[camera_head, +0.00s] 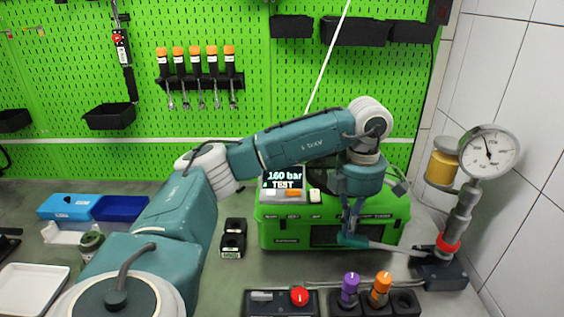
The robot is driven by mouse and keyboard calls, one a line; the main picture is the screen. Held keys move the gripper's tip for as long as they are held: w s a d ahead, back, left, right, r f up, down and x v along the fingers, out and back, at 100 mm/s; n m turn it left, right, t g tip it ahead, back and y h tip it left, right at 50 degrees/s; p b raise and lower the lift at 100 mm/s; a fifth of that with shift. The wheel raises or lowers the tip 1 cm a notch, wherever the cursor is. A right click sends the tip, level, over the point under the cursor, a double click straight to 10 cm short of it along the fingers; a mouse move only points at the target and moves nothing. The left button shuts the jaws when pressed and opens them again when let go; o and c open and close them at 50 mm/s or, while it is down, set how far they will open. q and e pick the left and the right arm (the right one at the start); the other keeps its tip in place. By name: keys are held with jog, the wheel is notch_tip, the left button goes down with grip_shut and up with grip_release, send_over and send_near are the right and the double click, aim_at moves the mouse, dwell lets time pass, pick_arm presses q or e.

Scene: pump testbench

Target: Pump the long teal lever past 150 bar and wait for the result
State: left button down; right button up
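My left gripper (350,232) points down at the free end of the long teal lever (385,246); its fingertips meet or overlap the lever there. I cannot tell whether the fingers are closed around it. The lever lies low and nearly level, running right to the pump base (440,272). Above the base stand a red ring, a metal column and a round dial gauge (488,152) with its needle pointing up and slightly left. My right gripper is not in view.
A green case (285,233) stands behind the lever. In front are a box with a red button (299,297) and a holder with a purple knob (349,289) and an orange knob (380,288). A tiled wall closes the right side.

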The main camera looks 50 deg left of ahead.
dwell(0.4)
pick_arm(q)
jog(key=shift+r+p, duration=2.1)
jog(key=shift+r, duration=0.9)
